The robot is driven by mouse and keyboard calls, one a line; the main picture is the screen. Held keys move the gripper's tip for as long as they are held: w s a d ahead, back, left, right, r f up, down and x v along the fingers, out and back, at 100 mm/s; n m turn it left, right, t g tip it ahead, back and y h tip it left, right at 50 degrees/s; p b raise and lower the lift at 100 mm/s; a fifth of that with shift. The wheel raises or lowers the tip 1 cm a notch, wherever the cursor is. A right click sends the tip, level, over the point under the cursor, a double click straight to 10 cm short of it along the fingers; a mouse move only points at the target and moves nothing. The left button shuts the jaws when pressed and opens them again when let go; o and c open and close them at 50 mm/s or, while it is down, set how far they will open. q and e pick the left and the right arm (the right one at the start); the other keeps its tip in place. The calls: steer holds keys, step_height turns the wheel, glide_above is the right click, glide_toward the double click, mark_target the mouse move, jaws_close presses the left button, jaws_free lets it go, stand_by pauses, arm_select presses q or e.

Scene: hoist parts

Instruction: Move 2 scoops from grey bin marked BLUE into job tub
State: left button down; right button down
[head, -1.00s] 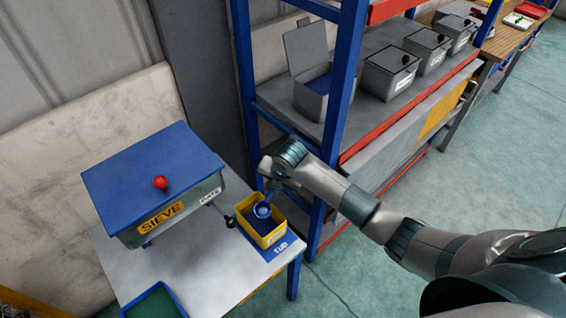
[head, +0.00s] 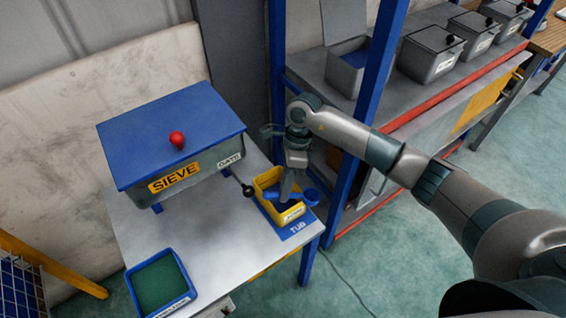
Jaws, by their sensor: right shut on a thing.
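The yellow job tub (head: 268,181) stands on a blue mat marked TUB (head: 298,229) at the table's right corner; dark blue material shows inside. My right gripper (head: 287,190) points down over the tub, shut on a blue scoop. The blue scoop's (head: 311,197) round cup is at the tub's right rim; I cannot tell whether it touches, and its contents are unclear. An open grey bin (head: 345,80) with blue contents stands on the shelf, its lid raised; its label is not readable. My left gripper is out of view.
A blue-lidded box marked SIEVE (head: 172,150) with a red knob stands left of the tub; its gate handle (head: 248,190) reaches close to the tub. A blue tray with a green inside (head: 160,284) sits at the front. A blue shelf post (head: 365,110) stands close behind my arm. Several lidded grey bins (head: 432,55) line the shelf.

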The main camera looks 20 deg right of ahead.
steer(key=s+d+f+n+h+b, duration=0.1)
steer(key=s+d+n+h+b, duration=0.2)
steer(key=s+n, duration=0.3)
steer(key=s+d+f+n+h+b, duration=0.1)
steer(key=s+d+n+h+b, duration=0.2)
steer(key=n, duration=1.1)
steer(key=s+d, duration=0.1)
steer(key=s, duration=0.1)
steer(key=shift+s+n+t+h, duration=0.3)
steer(key=shift+s+n+t, duration=0.05)
steer(key=shift+n+t, duration=0.05)
steer(key=shift+d, duration=0.1)
